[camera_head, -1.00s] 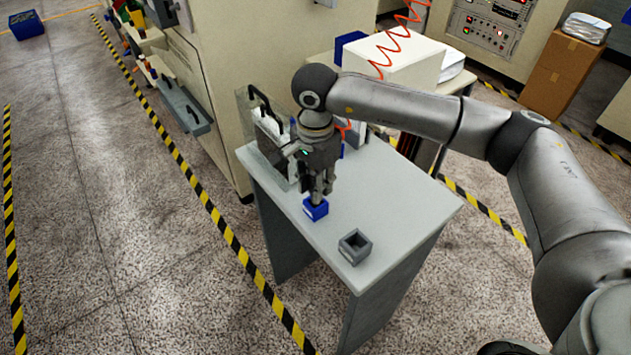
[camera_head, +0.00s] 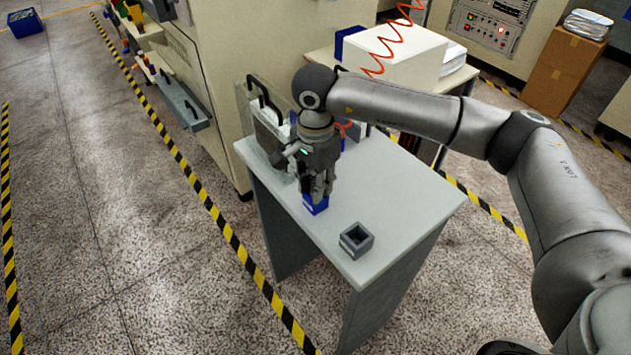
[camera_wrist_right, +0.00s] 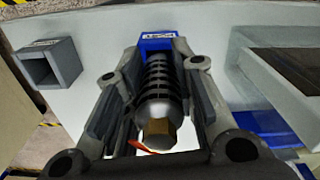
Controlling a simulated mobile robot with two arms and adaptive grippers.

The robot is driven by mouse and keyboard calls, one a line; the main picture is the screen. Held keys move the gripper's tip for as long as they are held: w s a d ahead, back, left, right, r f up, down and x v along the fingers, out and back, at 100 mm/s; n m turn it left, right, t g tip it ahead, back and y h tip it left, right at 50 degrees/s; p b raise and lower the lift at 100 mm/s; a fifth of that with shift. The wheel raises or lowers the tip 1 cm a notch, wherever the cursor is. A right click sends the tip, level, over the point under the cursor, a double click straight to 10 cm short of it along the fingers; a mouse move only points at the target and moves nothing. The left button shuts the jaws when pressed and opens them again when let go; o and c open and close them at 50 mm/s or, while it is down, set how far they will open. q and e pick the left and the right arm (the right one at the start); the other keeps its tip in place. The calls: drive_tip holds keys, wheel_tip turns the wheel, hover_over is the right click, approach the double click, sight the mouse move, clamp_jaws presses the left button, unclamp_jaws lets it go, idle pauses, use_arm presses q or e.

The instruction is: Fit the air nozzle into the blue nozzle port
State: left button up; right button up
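The blue nozzle port (camera_head: 316,206) is a small blue block on the grey table, directly below my right gripper (camera_head: 318,192). It also shows at the top of the right wrist view (camera_wrist_right: 158,40), with a white label. The air nozzle (camera_wrist_right: 159,85) has a black ribbed body and a brass hex end. It sits between the two fingers of my right gripper, which look closed on its sides. Its far end reaches the blue port; how deep it sits is hidden. My left gripper is not in view.
A grey open square block (camera_head: 356,240) stands on the table (camera_head: 400,205) near the front edge. A framed panel with black handles (camera_head: 268,125) stands behind the gripper. A white box (camera_head: 395,58) and red coiled hose (camera_head: 393,40) are further back.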

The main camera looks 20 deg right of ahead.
drive_tip(key=o, duration=0.5)
drive_tip(key=shift+c, duration=0.2)
drive_tip(key=shift+r, duration=0.1)
wheel_tip(320, 180, up, 12)
drive_tip(key=shift+f, duration=0.1)
idle(0.4)
